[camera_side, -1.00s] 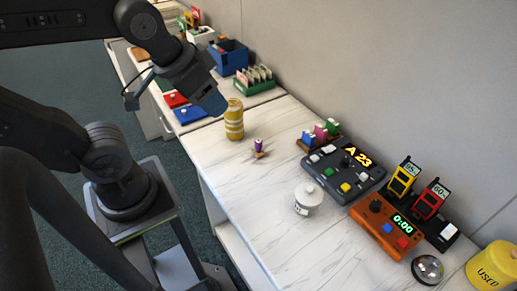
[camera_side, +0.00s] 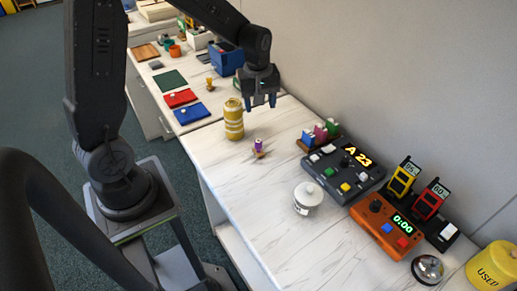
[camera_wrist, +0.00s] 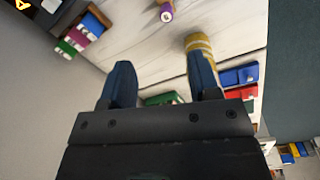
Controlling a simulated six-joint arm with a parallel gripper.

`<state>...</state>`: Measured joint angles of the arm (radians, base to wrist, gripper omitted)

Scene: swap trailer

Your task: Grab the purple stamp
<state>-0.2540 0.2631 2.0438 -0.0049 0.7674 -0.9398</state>
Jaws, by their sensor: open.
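The purple stamp (camera_side: 258,146) stands on the white marbled table, in front of a yellow and white striped jar. It also shows at the top edge of the wrist view (camera_wrist: 167,10), partly cut off. My gripper (camera_side: 261,103) is open and empty, above the table behind and slightly right of the stamp. Its two blue fingers (camera_wrist: 160,80) are spread apart in the wrist view. The striped jar (camera_side: 233,119) stands left of the gripper in the side view and beyond the right finger in the wrist view (camera_wrist: 201,42).
A rack of coloured stamps (camera_side: 320,134) and a grey console (camera_side: 343,172) stand by the wall. A white lidded pot (camera_side: 307,198) is near the front. Red (camera_side: 180,98) and blue (camera_side: 190,113) pads lie at the back left. Table around the stamp is mostly clear.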

